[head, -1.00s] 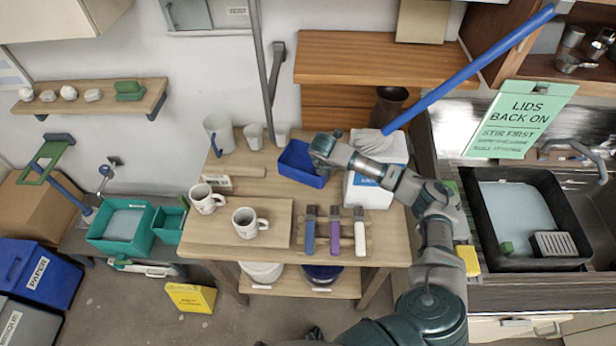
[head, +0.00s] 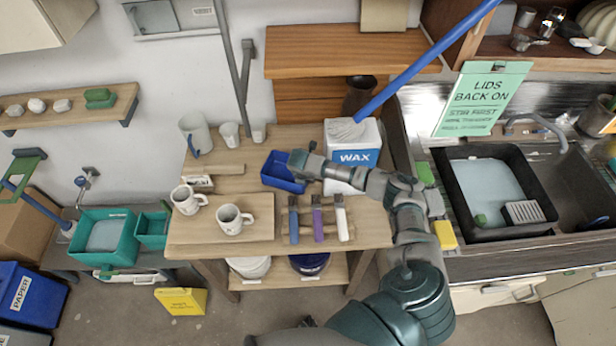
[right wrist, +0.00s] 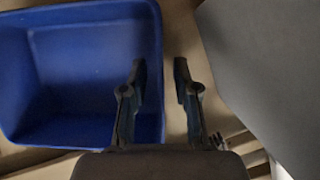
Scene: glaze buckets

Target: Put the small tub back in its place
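A small blue tub (head: 280,176) stands on the wooden bench (head: 185,240), left of the white WAX box. My right gripper (head: 301,163) is at the tub's right side, with its arm coming in from the lower right. In the right wrist view, the blue tub (right wrist: 75,135) looks empty. The right gripper's fingers (right wrist: 157,80) are apart there, one over the tub's inside and one outside, with the right wall between them. I cannot tell whether they touch it. My left gripper is not in view.
The WAX box (head: 353,155) stands close to the right of the tub. Brushes (head: 317,218) lie in front of it; mugs (head: 233,219) stand on a board to the left. Teal tubs (head: 105,232) are at far left. A black basin (head: 497,190) sits in the sink counter.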

